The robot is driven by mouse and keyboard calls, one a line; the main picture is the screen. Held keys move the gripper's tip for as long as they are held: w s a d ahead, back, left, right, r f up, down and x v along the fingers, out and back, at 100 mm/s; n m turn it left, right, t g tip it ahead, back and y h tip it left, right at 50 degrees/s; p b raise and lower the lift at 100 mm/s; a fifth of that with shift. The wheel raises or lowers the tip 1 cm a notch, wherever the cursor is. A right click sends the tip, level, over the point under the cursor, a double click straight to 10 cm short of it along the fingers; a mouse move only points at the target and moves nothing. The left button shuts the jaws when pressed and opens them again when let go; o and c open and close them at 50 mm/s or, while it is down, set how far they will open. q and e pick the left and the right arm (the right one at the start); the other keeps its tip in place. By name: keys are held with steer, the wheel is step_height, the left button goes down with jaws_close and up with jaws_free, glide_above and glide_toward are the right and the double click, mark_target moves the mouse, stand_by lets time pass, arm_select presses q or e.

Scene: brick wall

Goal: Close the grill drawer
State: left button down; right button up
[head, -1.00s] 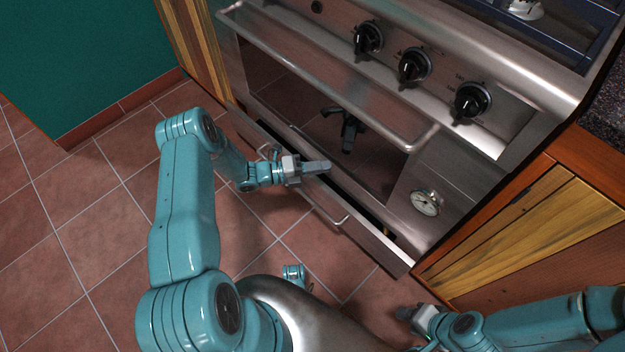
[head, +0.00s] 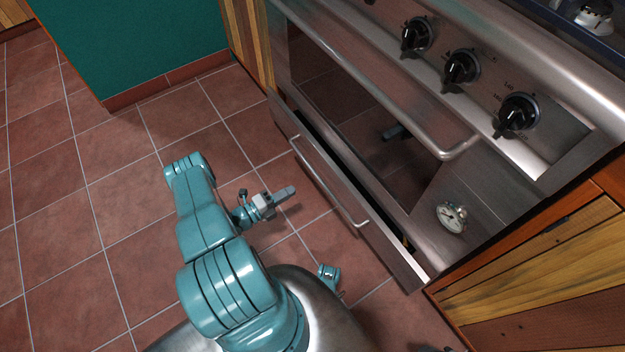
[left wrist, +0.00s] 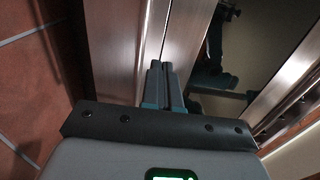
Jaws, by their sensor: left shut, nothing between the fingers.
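The grill drawer (head: 393,258) is the low metal drawer under the oven. It stands a little open, with a dark gap behind its top edge. Its bar handle (head: 332,187) faces the floor on the left. My left gripper (head: 288,193) is shut and empty, in front of the drawer and left of the handle, apart from it in the head view. In the left wrist view its closed fingers (left wrist: 164,84) point at metal panels beside dark glass. A small dark sliver at the bottom edge of the head view may be my right gripper (head: 440,349); its jaws are hidden.
The oven door (head: 350,110) above is shut, with a long handle (head: 375,85) jutting out. Knobs (head: 461,68) line the panel. A round dial (head: 452,216) sits at the lower right. Wooden cabinets (head: 530,250) stand to the right. Tiled floor (head: 110,200) is free at left.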

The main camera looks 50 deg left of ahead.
arm_select(q)
steer(key=w+b, duration=0.1)
steer(key=w, duration=0.3)
steer(key=w+b, duration=0.1)
steer(key=w, duration=0.3)
steer(key=w+d+b, duration=0.1)
steer(key=w, duration=0.3)
steer(key=shift+w+f, duration=0.1)
steer(key=shift+w, duration=0.1)
steer(key=shift+w+b, duration=0.3)
steer(key=shift+w, duration=0.25)
steer(key=shift+d, duration=0.1)
